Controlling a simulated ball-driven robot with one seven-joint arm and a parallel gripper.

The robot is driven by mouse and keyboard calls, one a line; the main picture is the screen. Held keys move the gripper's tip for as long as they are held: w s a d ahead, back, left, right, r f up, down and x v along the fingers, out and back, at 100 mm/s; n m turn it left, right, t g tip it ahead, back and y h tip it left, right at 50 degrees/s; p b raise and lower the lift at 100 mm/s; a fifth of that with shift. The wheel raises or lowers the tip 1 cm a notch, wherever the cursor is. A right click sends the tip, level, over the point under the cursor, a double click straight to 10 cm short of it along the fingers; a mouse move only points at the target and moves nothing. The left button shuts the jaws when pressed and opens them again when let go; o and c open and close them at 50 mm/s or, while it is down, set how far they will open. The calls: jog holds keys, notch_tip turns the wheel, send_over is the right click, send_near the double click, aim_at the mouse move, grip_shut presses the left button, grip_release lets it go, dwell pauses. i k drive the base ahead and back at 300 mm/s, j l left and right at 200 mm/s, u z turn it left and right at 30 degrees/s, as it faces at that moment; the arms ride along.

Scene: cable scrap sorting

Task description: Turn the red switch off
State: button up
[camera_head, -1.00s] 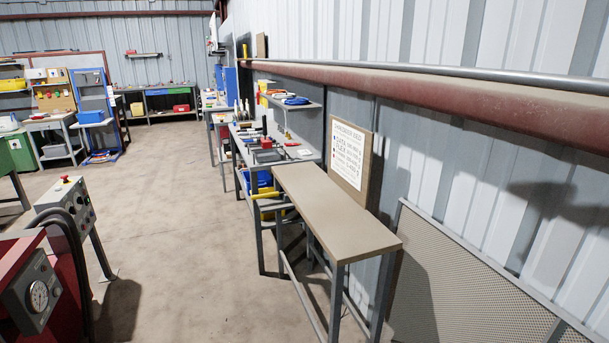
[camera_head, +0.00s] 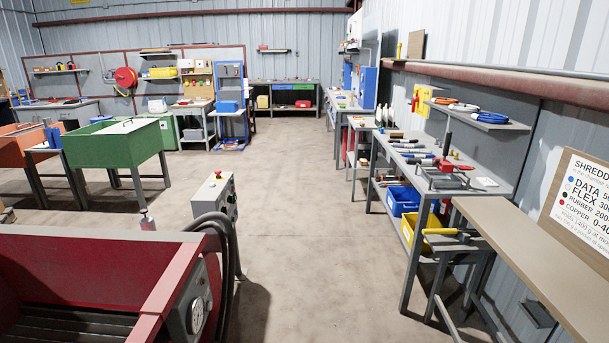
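I cannot tell for sure which thing is the red switch. A grey control box (camera_head: 214,199) on a post stands at the left of the middle, with a small red knob (camera_head: 218,175) on its top and dark round controls on its right side. A yellow panel (camera_head: 421,96) on the right wall carries a small red part (camera_head: 415,101), too small to make out. My gripper is not in view.
A red machine (camera_head: 160,285) with a gauge fills the lower left. A green bin on legs (camera_head: 112,152) stands behind it. A cluttered workbench (camera_head: 418,180) and a bare tan table (camera_head: 530,265) line the right wall. The floor (camera_head: 310,235) between is clear.

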aim_at(416, 99)
jog(key=i, duration=1.9)
jog(key=i+z, duration=0.1)
jog(key=i, duration=0.4)
jog(key=i+j+z, duration=0.1)
jog(key=i, duration=0.35)
jog(key=i+j+z, duration=0.15)
jog(key=i, duration=0.3)
jog(key=i+j+z, duration=0.1)
jog(key=i, duration=0.4)
jog(key=i+j+z, duration=0.25)
jog(key=i, duration=0.25)
jog(key=i+j+z, duration=0.1)
jog(key=i+z, duration=0.15)
jog(key=i, duration=0.2)
jog(key=i+j+z, duration=0.25)
jog(key=i+j, duration=0.5)
jog(key=i+j+z, duration=0.05)
jog(key=j, duration=0.05)
